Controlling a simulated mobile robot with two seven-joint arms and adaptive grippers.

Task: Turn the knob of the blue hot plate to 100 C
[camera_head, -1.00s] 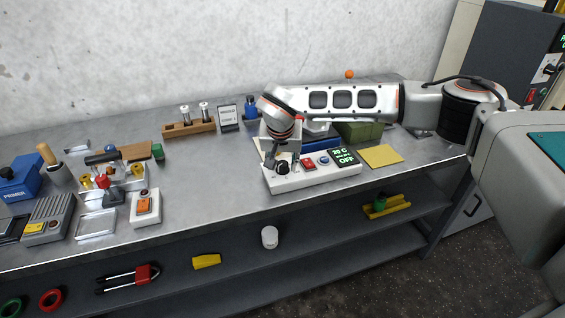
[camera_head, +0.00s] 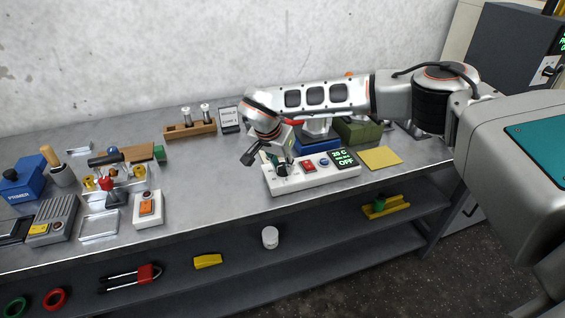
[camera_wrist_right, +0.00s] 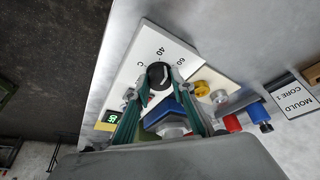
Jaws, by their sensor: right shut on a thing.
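The hot plate has a white control housing (camera_head: 315,179) on the bench, with a blue part (camera_head: 318,146) behind it, partly hidden by my right arm. Its black knob (camera_wrist_right: 158,75) shows in the right wrist view, with a white mark and the printed 40 and 60 beyond it. My right gripper (camera_wrist_right: 158,78) is shut on the knob, a green-lined finger on each side. In the head view my right gripper (camera_head: 282,166) is tilted over the housing's left end and mostly hides the knob. The green display (camera_head: 343,158) reads OFF on its lower line. My left gripper is not in view.
A yellow sheet (camera_head: 381,158) lies to the right. A wooden rack (camera_head: 190,130) and a labelled sign (camera_head: 229,119) stand behind left.

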